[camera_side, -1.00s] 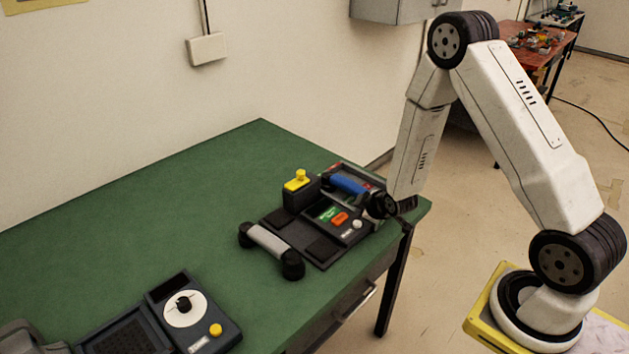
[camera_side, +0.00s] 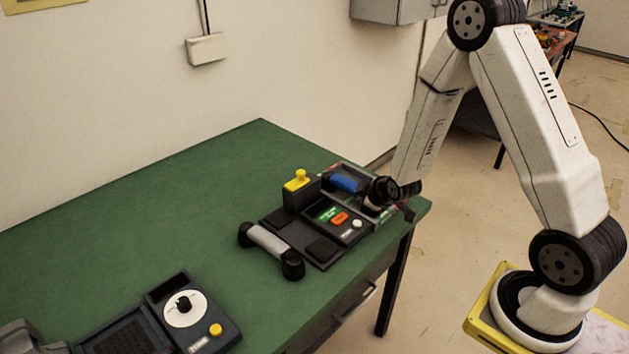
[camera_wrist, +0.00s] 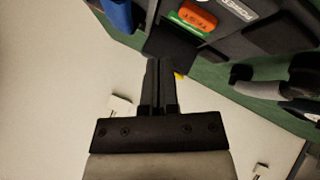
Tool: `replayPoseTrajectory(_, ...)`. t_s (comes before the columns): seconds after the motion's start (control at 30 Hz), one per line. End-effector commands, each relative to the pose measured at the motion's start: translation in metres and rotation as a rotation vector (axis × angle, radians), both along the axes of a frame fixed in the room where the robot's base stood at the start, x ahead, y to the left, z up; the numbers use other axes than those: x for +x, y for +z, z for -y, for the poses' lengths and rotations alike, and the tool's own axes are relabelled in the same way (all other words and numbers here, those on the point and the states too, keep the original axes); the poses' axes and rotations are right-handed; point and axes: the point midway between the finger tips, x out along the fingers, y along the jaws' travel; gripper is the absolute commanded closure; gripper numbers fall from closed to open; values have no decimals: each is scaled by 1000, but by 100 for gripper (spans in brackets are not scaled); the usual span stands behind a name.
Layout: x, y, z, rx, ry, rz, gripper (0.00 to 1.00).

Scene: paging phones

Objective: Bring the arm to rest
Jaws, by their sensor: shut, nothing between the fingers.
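My arm is bent, with its elbow high at the right of the side view and its wrist low over the right edge of the green table. My gripper (camera_wrist: 160,66) shows in the wrist view with its two black fingers together and nothing between them. In the side view the wrist is beside the right end of a dark phone console (camera_side: 325,255); the fingertips are hard to make out there. A blue handset (camera_side: 343,183) lies at the console's back, partly hidden by the wrist. It also shows at the top left of the wrist view (camera_wrist: 116,14).
Another console with a white dial (camera_side: 185,309) stands at front left. The green table (camera_side: 150,220) is bare between them and the wall.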

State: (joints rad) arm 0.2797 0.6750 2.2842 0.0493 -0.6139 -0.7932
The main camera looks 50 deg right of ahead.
Motion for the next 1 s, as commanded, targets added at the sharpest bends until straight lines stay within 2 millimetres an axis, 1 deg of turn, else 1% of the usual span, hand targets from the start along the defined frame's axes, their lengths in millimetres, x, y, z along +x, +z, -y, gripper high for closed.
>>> replayPoseTrajectory(0.17,-2,8,-10,40,-10,-16,100)
replayPoseTrajectory(0.27,-7,16,-21,86,-26,-44,100)
replayPoseTrajectory(0.43,-23,36,-47,194,-73,-113,100)
replayPoseTrajectory(0.57,-42,52,-68,277,-125,-184,100)
replayPoseTrajectory(0.8,-85,79,-102,394,-239,-321,100)
replayPoseTrajectory(1.0,-120,94,-119,445,-330,-414,100)
